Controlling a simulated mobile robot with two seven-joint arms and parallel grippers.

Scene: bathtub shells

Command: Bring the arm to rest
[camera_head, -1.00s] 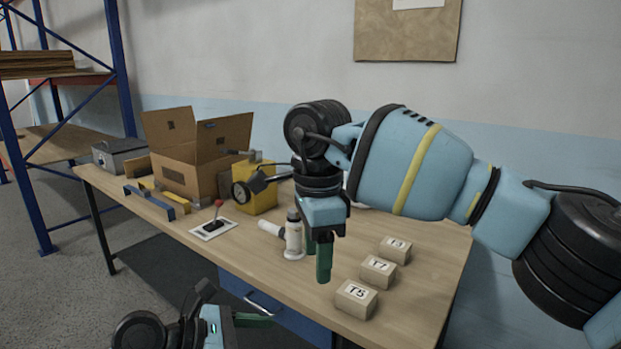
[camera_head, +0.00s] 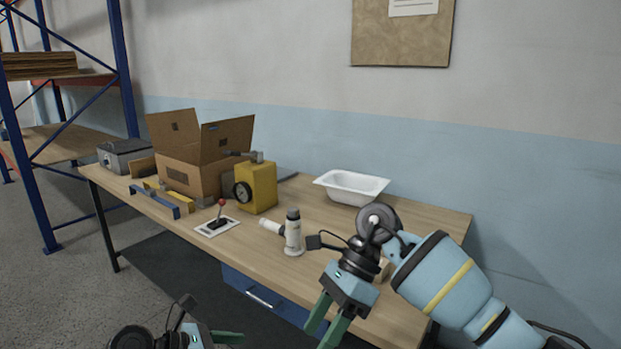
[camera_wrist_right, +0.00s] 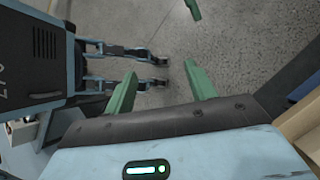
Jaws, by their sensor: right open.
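My right gripper (camera_head: 319,335) is open and empty, in front of the table's front edge at the lower middle of the head view. In the right wrist view its two green fingers (camera_wrist_right: 160,72) stand apart over grey floor, with nothing between them. My right arm (camera_head: 450,285) comes in from the lower right. My left gripper (camera_head: 228,338) shows only partly at the bottom of the head view, with one green finger visible; its opening is hidden.
The wooden table (camera_head: 275,235) holds a white tub (camera_head: 350,187), a yellow gauge box (camera_head: 258,187), a cardboard box (camera_head: 185,180), a red-knobbed lever (camera_head: 218,220) and a white cylinder (camera_head: 293,235). My right arm hides most of the small blocks. A blue rack stands left.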

